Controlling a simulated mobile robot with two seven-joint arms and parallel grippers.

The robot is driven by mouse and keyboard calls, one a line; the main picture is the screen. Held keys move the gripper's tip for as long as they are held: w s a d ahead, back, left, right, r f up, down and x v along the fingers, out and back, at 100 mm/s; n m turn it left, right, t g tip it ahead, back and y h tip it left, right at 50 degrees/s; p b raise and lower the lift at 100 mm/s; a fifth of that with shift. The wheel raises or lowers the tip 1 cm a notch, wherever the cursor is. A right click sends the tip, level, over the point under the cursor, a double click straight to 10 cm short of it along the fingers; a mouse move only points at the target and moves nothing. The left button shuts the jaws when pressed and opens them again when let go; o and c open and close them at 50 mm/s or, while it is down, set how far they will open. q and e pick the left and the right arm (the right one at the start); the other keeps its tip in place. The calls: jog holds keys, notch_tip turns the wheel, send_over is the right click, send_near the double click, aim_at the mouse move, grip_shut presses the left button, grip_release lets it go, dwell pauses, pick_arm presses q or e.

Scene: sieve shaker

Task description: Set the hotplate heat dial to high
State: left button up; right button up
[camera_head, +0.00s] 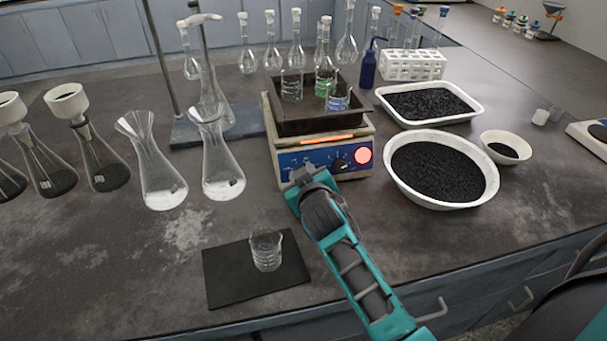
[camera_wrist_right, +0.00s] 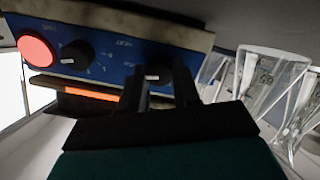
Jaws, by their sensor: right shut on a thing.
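The hotplate (camera_head: 318,130) stands in the middle of the bench with a blue front panel (camera_wrist_right: 110,45). The panel has two black dials and a lit red-pink lamp (camera_head: 362,155). One dial (camera_head: 340,165) is free, beside the lamp; it also shows in the right wrist view (camera_wrist_right: 76,54). The other dial (camera_wrist_right: 153,74) has a white pointer mark and sits between the fingers of my right gripper (camera_head: 302,176), which is shut on it. The gripper hides this dial in the head view. The panel lettering is too small to read. My left gripper is out of view.
A dark tray (camera_head: 300,126) with beakers sits on the hotplate. A small beaker (camera_head: 266,250) stands on a black mat (camera_head: 225,285) in front. Glass flasks (camera_head: 218,165) stand left. White basins of black grains (camera_head: 440,195) stand right. Bare bench lies at front left.

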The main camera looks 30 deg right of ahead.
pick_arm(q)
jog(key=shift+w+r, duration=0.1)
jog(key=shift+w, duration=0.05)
pick_arm(e)
jog(key=o, duration=1.1)
jog(key=shift+c, duration=0.2)
